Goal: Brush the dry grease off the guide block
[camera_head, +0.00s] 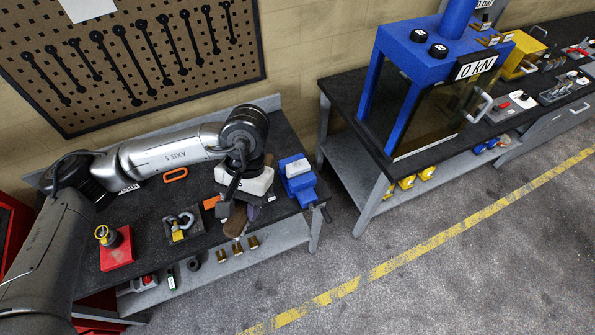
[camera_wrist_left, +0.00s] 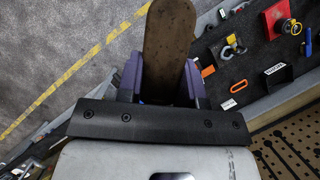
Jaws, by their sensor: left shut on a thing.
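My left gripper (camera_head: 243,204) is over the front right part of the left bench, beside the blue vise. It is shut on a long brown piece with a rounded end, which looks like the wooden back of the brush (camera_head: 236,219). In the left wrist view the brush (camera_wrist_left: 168,40) sits between the two purple fingers of the gripper (camera_wrist_left: 164,85) and sticks out past them. Its bristles are hidden. I cannot pick out the guide block or any grease for certain; the gripper and brush cover part of the bench. My right gripper is not in view.
The blue vise (camera_head: 298,180) stands at the bench's right end. A red block (camera_head: 117,254) with a dark fitting, shackles (camera_head: 181,222) on a dark plate and an orange handle (camera_head: 175,174) lie to the left. A blue press (camera_head: 427,62) stands on the right bench, across a floor gap.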

